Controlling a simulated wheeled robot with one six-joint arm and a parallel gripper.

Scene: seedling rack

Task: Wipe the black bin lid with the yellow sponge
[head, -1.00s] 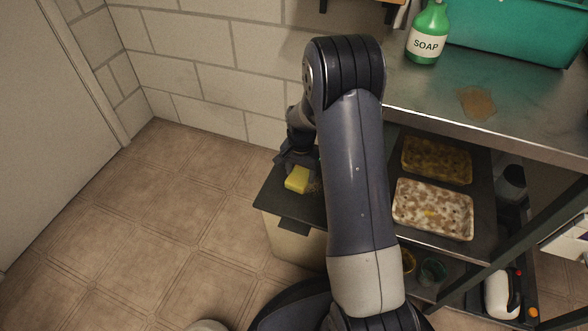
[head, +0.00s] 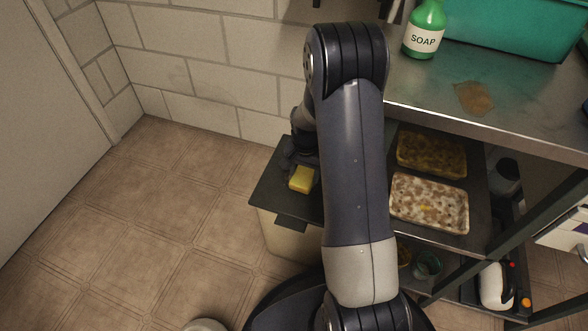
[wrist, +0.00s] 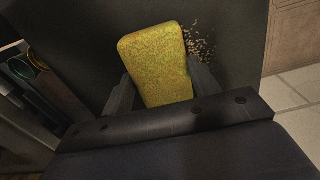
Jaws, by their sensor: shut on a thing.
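The yellow sponge (head: 302,179) is in my gripper (head: 300,166), over the black bin lid (head: 273,192). In the wrist view, the sponge (wrist: 158,62) sits between the two fingers of my gripper (wrist: 162,92), which is shut on it. The black lid (wrist: 75,55) fills the background there. A patch of pale crumbs (wrist: 199,44) lies on the lid just right of the sponge. The sponge appears at or very near the lid's surface; contact is hard to tell. My arm hides the right part of the lid in the head view.
A metal bench (head: 430,95) stands at right with a green soap bottle (head: 424,30), a teal bin (head: 520,28) and a brown stain (head: 474,98). Below are two trays, one speckled white (head: 428,203) and one brownish (head: 432,154). A tiled wall is behind; floor at left is clear.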

